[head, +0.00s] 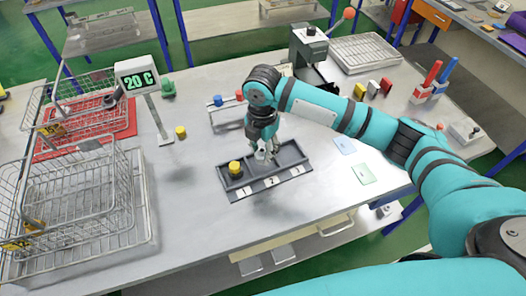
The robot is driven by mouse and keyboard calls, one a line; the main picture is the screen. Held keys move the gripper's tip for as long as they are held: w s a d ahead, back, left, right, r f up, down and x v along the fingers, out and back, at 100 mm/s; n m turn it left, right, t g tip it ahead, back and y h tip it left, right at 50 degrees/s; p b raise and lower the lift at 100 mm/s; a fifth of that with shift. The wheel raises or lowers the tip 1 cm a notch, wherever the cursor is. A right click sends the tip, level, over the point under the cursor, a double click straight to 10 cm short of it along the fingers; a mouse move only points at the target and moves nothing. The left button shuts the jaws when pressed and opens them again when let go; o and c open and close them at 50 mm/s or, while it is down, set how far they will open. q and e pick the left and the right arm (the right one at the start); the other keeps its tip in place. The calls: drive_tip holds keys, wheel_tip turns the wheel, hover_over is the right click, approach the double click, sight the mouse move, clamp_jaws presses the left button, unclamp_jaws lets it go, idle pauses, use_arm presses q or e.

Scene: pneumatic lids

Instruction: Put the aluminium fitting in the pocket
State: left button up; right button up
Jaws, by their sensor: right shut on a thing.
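A dark grey tray with numbered pockets (235,195) lies on the table near the middle of the head view. White labels run along its front edge. A yellow fitting (235,168) stands in the pocket at its left end. My right gripper (263,154) points down over the middle of the tray. It is shut on the aluminium fitting (262,157), a small silvery piece mostly hidden by the fingers. I cannot tell whether the fitting touches the pocket floor. My left gripper is not in view.
A rack with blue and red knobs (227,100) stands just behind the tray. A "20 C" display (138,80), wire baskets (70,205) and a red tray (85,140) are at the left. Cards (364,173) lie right of the tray. The table left of the tray is clear.

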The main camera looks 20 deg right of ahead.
sight(263, 156)
drive_tip(key=shift+w+d, duration=0.15)
drive_tip(key=shift+w, duration=0.15)
drive_tip(key=shift+f, duration=0.35)
wheel_tip(263, 156, down, 2)
drive_tip(key=shift+f+p, duration=0.1)
drive_tip(key=shift+p, duration=0.6)
drive_tip(key=shift+f, duration=0.4)
drive_tip(key=shift+f, duration=0.1)
drive_tip(key=o, duration=1.2)
drive_tip(key=shift+c, duration=0.2)
wheel_tip(263, 156, up, 12)
drive_tip(key=b, duration=0.3)
